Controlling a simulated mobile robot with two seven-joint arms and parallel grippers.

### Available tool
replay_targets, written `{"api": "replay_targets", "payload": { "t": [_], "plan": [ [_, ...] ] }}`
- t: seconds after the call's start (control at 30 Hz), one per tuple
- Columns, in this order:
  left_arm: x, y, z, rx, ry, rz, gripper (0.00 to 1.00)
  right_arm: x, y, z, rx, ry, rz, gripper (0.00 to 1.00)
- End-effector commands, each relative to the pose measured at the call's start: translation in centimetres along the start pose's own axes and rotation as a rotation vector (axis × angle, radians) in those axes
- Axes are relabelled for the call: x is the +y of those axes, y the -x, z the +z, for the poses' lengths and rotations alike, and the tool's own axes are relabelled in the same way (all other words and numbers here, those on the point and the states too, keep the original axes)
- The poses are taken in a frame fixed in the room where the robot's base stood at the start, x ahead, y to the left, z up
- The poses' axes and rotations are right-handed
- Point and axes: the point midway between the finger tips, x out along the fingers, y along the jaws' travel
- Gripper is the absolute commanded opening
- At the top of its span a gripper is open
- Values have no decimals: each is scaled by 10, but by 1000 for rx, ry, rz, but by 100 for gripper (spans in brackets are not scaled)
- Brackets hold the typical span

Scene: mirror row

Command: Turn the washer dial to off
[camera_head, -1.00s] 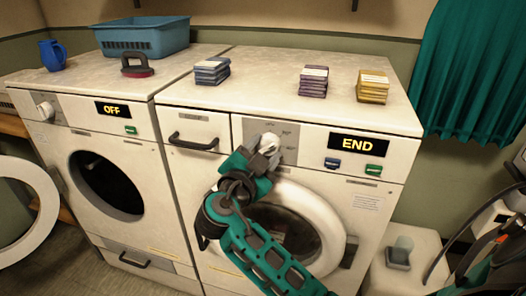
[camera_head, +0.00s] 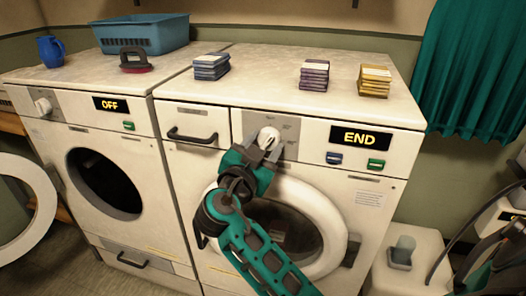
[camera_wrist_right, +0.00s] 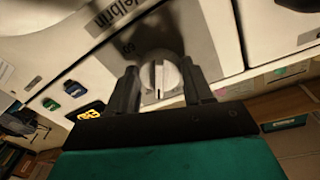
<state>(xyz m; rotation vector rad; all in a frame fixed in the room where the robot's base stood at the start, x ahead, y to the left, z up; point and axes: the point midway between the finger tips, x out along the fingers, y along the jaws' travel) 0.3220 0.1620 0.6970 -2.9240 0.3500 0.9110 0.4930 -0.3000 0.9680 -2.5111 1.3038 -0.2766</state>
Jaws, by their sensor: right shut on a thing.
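The washer (camera_head: 385,210) on the right has a display (camera_head: 360,138) reading END. Its round white dial (camera_head: 268,138) sits on a grey panel left of that display. My right gripper (camera_head: 264,150) is at this dial, with a finger on each side of it. In the right wrist view the dial (camera_wrist_right: 161,78) shows between the two dark fingertips (camera_wrist_right: 160,85), its dark pointer line running up and down in that picture. The gripper is shut on the dial. The panel's dial markings are too blurred to read. My left gripper is not in view.
The left machine (camera_head: 60,130) shows OFF and its round door (camera_head: 25,210) stands open. On top are a blue basket (camera_head: 145,35), a blue mug (camera_head: 50,51), a brush (camera_head: 135,60) and several card stacks (camera_head: 314,74). A teal curtain (camera_head: 480,70) hangs at right.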

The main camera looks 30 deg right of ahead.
Motion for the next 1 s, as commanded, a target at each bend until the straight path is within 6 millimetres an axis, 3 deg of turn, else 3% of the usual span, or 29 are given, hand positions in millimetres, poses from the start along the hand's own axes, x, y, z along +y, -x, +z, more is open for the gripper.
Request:
{"api": "replay_targets", "payload": {
  "t": [0.5, 1.0],
  "plan": [
    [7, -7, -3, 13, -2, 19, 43, 3, -1, 0, 36, 417, -24, 20],
    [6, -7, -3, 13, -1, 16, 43, 3, -1, -1, 50, 563, -35, 20]
  ]
}}
